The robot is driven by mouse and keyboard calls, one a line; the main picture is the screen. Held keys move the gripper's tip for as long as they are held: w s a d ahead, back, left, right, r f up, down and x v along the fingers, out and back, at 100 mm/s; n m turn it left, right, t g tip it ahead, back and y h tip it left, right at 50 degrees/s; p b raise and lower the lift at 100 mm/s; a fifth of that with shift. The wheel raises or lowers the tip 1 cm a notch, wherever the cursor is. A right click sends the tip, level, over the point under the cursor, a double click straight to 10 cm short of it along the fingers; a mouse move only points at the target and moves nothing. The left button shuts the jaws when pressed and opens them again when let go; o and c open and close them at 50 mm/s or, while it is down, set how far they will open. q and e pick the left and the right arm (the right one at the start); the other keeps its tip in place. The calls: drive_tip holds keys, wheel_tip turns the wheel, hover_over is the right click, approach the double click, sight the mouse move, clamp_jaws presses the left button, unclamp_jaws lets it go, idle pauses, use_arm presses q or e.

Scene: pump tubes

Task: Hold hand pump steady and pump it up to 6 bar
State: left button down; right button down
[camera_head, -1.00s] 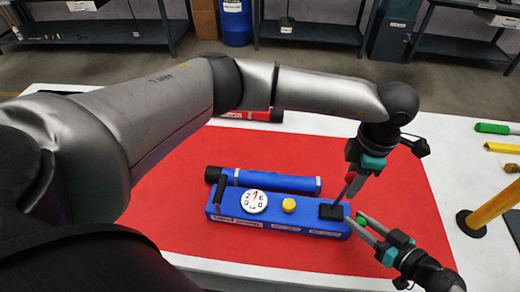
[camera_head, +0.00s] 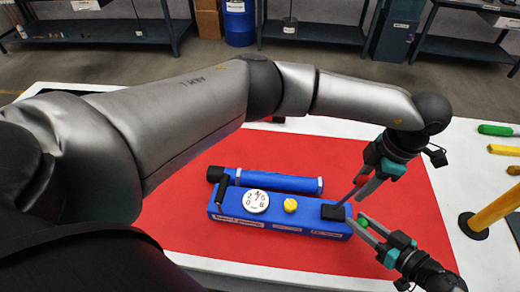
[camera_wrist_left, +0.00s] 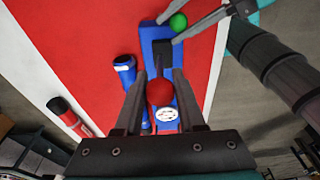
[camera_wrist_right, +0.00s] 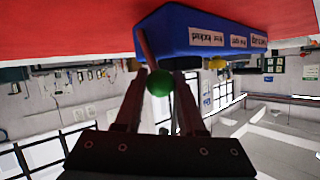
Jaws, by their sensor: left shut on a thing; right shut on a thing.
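The hand pump (camera_head: 278,223) is a long blue base lying flat on a red mat. It has a round white gauge (camera_head: 256,201), a yellow knob (camera_head: 290,205) and a black block (camera_head: 333,212) at its right end. The gauge needle is too small to read. A lever tilts up and right from the black block. My left gripper (camera_head: 361,181) is shut on the lever's red ball (camera_wrist_left: 159,92). My right gripper (camera_head: 363,219) is shut on a green ball (camera_wrist_right: 159,82) beside the pump's right end; the green ball also shows in the left wrist view (camera_wrist_left: 178,22).
A blue cylinder (camera_head: 280,183) lies behind the base. The red mat (camera_head: 405,215) lies on a white table (camera_head: 452,150). A yellow bar (camera_head: 503,150), a green object (camera_head: 494,129) and a yellow post (camera_head: 497,208) are at the right. Shelves stand beyond the table.

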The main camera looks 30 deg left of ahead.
use_arm(q)
drive_tip(key=shift+s+d+f, duration=0.1)
drive_tip(key=shift+s+f, duration=0.05)
drive_tip(key=shift+f, duration=0.1)
drive_tip(key=shift+w+d+f+g+y, duration=0.1)
drive_tip(key=shift+w+d+g+y, duration=0.1)
drive_tip(key=shift+d+y, duration=0.2)
drive_tip(key=shift+w+d+f+g+y, duration=0.1)
drive_tip(key=shift+w+d+g+y, duration=0.1)
drive_tip(key=shift+d+y, duration=0.15)
drive_tip(key=shift+w+d+f+y, duration=0.1)
drive_tip(key=shift+d+f+y, duration=0.05)
drive_tip(key=shift+d+y, duration=0.15)
drive_tip(key=shift+r, duration=0.25)
drive_tip(key=shift+a+r+t+h, duration=0.3)
drive_tip(key=shift+a+r+h, duration=0.1)
drive_tip(key=shift+a+h, duration=0.4)
